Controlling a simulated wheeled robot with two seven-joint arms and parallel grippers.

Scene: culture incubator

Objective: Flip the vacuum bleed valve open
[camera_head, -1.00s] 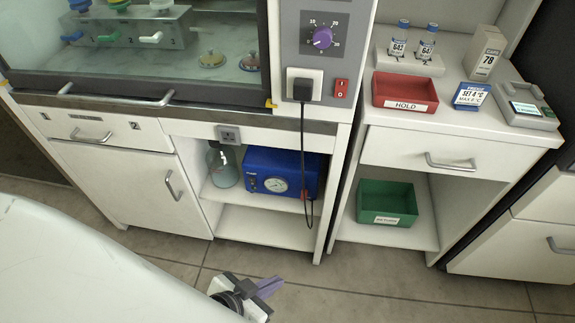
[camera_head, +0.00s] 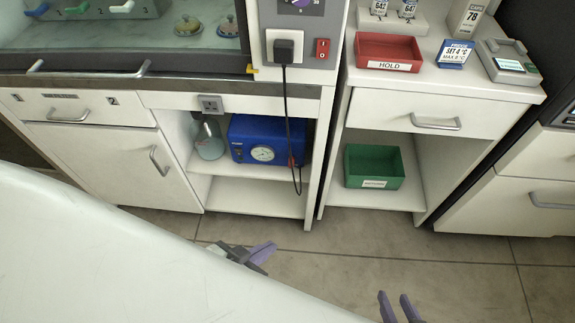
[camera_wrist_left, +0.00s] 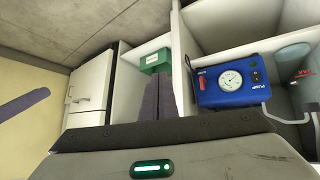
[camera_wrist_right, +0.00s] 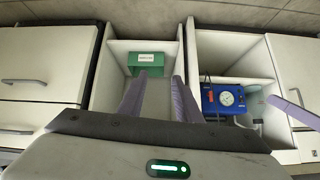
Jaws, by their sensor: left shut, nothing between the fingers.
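The blue vacuum pump (camera_head: 262,140) with a round dial stands on the open shelf under the bench. It also shows in the left wrist view (camera_wrist_left: 240,90) and the right wrist view (camera_wrist_right: 224,97). A small red part (camera_wrist_left: 200,85) on its dial side looks like the bleed valve lever; its position is too small to tell. My left gripper (camera_head: 268,250) is shut and empty, in front of the cabinet and apart from the pump. My right gripper (camera_head: 395,300) is open and empty, lower and further right, also clear of everything.
A black cord (camera_head: 287,110) hangs down across the pump's right side. A glass bottle (camera_head: 209,140) stands left of the pump. A green bin (camera_head: 375,168) sits on the right cabinet's shelf, under a red HOLD tray (camera_head: 388,52). The floor in front is free.

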